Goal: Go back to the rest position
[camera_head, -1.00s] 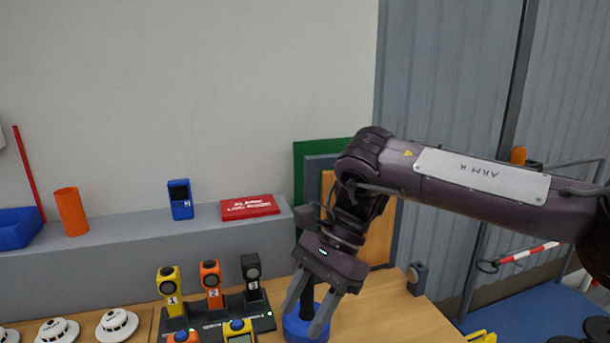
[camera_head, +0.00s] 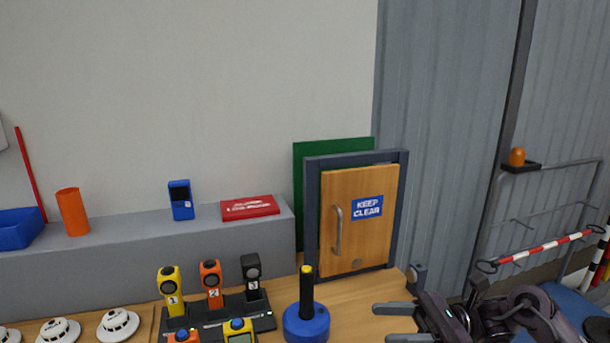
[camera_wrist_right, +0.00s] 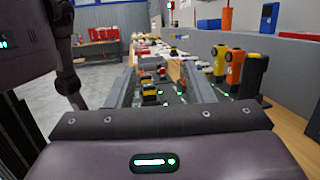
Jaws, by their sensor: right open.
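My right gripper (camera_head: 395,322) is at the lower right of the head view, fingers pointing left and apart, with nothing between them. In the right wrist view its two fingers (camera_wrist_right: 163,90) stand apart, with the bench behind them. A blue round base with a black upright handle and yellow top (camera_head: 306,310) stands on the wooden bench, left of the gripper and apart from it. My left gripper is not in the head view.
A small door marked KEEP CLEAR (camera_head: 355,225) stands upright at the bench's back. Numbered handhelds sit in a black rack (camera_head: 262,322). White detectors (camera_head: 118,324) lie at left. A grey ledge (camera_head: 130,262) holds a red box (camera_head: 250,208), a blue device (camera_head: 181,200) and an orange cylinder (camera_head: 72,212).

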